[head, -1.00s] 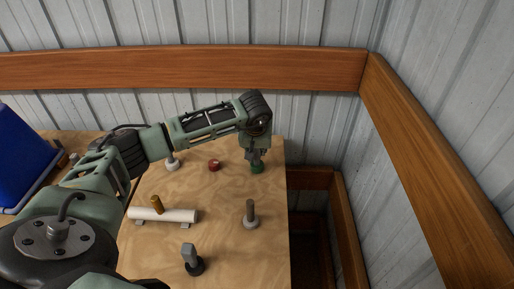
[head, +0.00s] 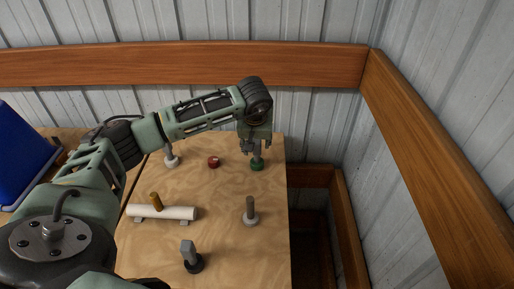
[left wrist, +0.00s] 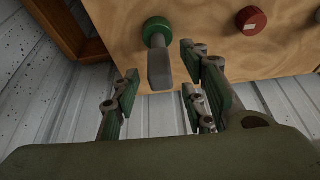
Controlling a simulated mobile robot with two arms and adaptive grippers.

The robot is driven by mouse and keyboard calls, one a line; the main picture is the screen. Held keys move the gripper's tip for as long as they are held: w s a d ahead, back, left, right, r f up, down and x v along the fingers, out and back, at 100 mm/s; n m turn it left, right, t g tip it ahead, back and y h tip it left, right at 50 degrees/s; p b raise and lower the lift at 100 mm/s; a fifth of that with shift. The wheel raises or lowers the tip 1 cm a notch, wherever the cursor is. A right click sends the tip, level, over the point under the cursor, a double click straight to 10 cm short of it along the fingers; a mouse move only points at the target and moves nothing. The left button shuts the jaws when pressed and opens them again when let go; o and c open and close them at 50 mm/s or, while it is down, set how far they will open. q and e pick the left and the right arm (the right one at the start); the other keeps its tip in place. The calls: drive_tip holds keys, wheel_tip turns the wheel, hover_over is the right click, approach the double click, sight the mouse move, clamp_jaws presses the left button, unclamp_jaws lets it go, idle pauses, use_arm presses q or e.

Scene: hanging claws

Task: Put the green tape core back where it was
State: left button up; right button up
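The green tape core (head: 257,166) lies flat on the wooden table near its far right corner. A grey post (head: 257,148) stands up from its middle. The left wrist view shows the green core (left wrist: 157,28) around the foot of the grey post (left wrist: 160,68). My left gripper (head: 256,143) is just above the core. My right gripper is not in view.
A red disc (head: 213,162) lies left of the core. Upright posts stand on a white base (head: 171,161), a grey base (head: 250,219) and a dark base (head: 193,263). A white tube (head: 173,213) lies at left. The table's right edge is close to the core.

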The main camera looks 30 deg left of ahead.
use_arm(q)
drive_tip(key=b+v, duration=0.2)
drive_tip(key=v, duration=0.6)
drive_tip(key=shift+s+r, duration=0.2)
drive_tip(key=shift+r, duration=0.15)
drive_tip(key=shift+d+r, duration=0.1)
drive_tip(key=shift+r, duration=0.05)
